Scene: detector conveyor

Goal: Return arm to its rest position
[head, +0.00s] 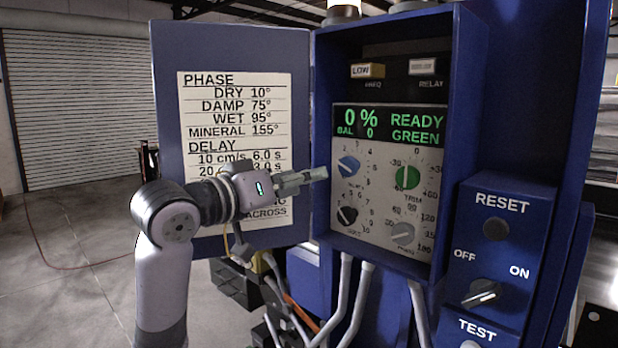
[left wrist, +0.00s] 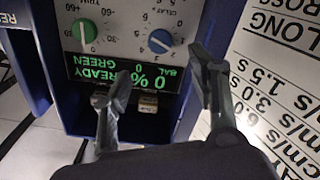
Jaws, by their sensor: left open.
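My left arm comes in from the left in the head view, bent at the elbow. Its left gripper (head: 312,177) points right, in front of the gap between the open cabinet door (head: 168,140) and the control panel (head: 375,215). The fingertips are just left of the blue knob (head: 348,166); contact cannot be made out. In the left wrist view the gripper (left wrist: 160,72) is open and empty, its two fingers spread, with the upside-down panel and blue knob (left wrist: 160,41) beyond them. My right gripper is not in view.
The panel also has a green knob (head: 407,177), a black knob (head: 347,215) and a grey knob (head: 402,233). Its display (head: 388,125) reads 0 % READY GREEN. A blue RESET/TEST box (head: 505,255) stands at right. Cables (head: 344,300) hang below. Open floor (head: 75,250) lies left.

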